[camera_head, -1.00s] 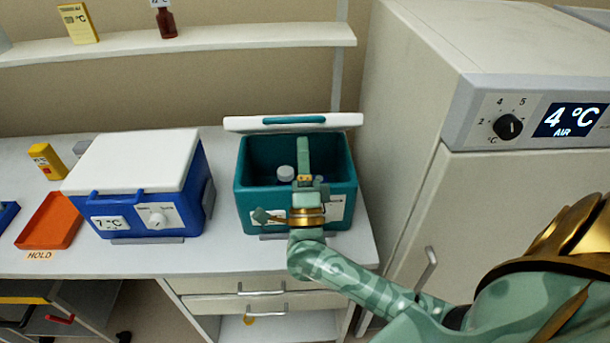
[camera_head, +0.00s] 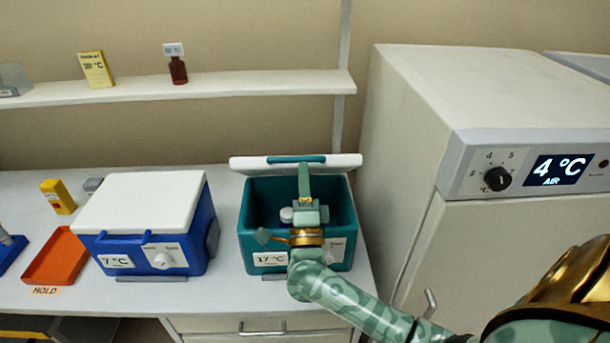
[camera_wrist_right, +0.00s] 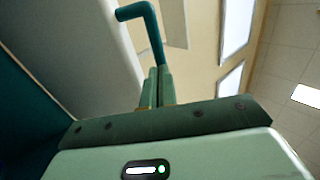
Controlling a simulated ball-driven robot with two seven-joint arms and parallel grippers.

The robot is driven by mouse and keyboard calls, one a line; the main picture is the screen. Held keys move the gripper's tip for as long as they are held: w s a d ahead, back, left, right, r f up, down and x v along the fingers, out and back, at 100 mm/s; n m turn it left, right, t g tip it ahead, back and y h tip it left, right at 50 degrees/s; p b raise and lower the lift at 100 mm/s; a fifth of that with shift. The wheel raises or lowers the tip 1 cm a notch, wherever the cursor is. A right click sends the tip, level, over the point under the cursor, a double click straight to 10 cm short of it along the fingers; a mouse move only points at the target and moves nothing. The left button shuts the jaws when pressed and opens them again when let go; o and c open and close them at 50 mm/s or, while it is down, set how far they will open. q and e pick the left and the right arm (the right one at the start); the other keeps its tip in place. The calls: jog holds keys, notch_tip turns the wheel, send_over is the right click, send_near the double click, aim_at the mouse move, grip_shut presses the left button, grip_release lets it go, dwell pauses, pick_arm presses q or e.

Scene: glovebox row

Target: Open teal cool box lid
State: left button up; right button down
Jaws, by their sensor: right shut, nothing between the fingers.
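The teal cool box (camera_head: 348,230) stands on the counter with its lid (camera_head: 345,161) raised at the back, so its inside shows. The lid is white, with a teal handle (camera_head: 285,159) along its edge. My right gripper (camera_head: 304,168) reaches over the box front, its fingers up by the handle. The right wrist view shows the fingers (camera_wrist_right: 156,80) shut together with nothing between them, their tips close to the handle (camera_wrist_right: 154,30); I cannot tell whether they touch. The pale lid (camera_wrist_right: 90,45) is at left there. My left gripper is not in view.
The 4 °C cabinet (camera_head: 460,220) stands close on the right. A shelf (camera_head: 230,86) runs above.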

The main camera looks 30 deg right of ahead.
jog(key=shift+g+y, duration=0.3)
jog(key=shift+g, duration=0.6)
jog(key=r+p, duration=0.1)
jog(key=p, duration=0.1)
jog(key=w+d+r+p, duration=0.1)
jog(key=r+p, duration=0.1)
jog(key=p, duration=0.1)
jog(key=w+r+p, duration=0.1)
jog(key=r+p, duration=0.1)
jog(key=shift+w+d, duration=0.15)
jog(key=shift+d, duration=0.1)
jog(key=shift+g+y, duration=0.5)
jog(key=shift+g, duration=0.3)
jog(key=w+d+r+p, duration=0.1)
jog(key=p, duration=0.2)
jog(key=w+d+r+p, duration=0.1)
jog(key=w+p, duration=0.1)
jog(key=p, duration=0.1)
jog(key=shift+w+r, duration=0.2)
jog(key=shift+r, duration=0.1)
jog(key=x, duration=0.9)
jog(key=shift+w+d, duration=0.15)
jog(key=shift+w, duration=0.1)
